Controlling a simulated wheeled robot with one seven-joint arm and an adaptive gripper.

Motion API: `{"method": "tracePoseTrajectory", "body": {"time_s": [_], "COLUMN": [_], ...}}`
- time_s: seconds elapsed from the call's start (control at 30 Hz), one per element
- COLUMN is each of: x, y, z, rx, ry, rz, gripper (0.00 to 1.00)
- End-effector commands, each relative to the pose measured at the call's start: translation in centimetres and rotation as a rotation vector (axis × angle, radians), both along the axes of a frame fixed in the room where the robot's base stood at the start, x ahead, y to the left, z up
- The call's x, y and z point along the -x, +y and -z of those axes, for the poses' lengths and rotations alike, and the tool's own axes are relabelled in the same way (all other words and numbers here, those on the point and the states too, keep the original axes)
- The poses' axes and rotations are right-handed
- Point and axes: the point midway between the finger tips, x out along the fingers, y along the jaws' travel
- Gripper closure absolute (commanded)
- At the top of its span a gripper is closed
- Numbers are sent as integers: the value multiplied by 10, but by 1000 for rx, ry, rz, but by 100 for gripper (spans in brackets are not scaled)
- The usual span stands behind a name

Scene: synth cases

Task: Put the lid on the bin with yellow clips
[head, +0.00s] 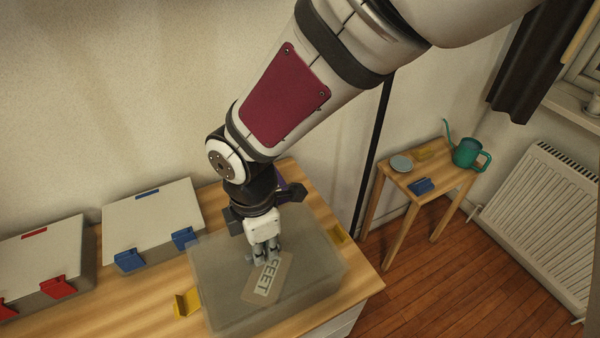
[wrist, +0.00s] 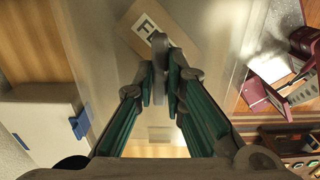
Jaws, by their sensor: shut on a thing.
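The bin with yellow clips (head: 275,319) stands at the right end of the wooden counter. One yellow clip (head: 186,303) sticks outward at its left and another yellow clip (head: 337,235) at its right. A translucent grey lid (head: 221,262) covers the bin's top; I cannot tell whether it rests on the rim or hovers just above. A brown card label (head: 250,292) with dark letters shows at its middle. My gripper (head: 262,257) points down over the lid, shut on its grey upright grip (wrist: 159,54). The fingers (wrist: 160,80) hide part of the label.
A lidded bin with blue clips (head: 153,222) and one with red clips (head: 38,262) stand to the left. A small side table (head: 425,183) at the right holds a green watering can (head: 467,153).

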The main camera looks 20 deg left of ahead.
Motion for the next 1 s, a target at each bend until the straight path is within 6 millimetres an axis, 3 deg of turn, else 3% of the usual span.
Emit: {"method": "tracePoseTrajectory", "body": {"time_s": [0.4, 0.43, 0.5, 0.53, 0.83, 1.0], "x": [0, 0, 0, 0, 0, -1], "y": [0, 0, 0, 0, 0, 1], "z": [10, 10, 9, 9, 8, -7], "rx": [0, 0, 0, 0, 0, -3], "ry": [0, 0, 0, 0, 0, -2], "rz": [0, 0, 0, 0, 0, 2], "gripper": [100, 84, 68, 65, 65, 65]}}
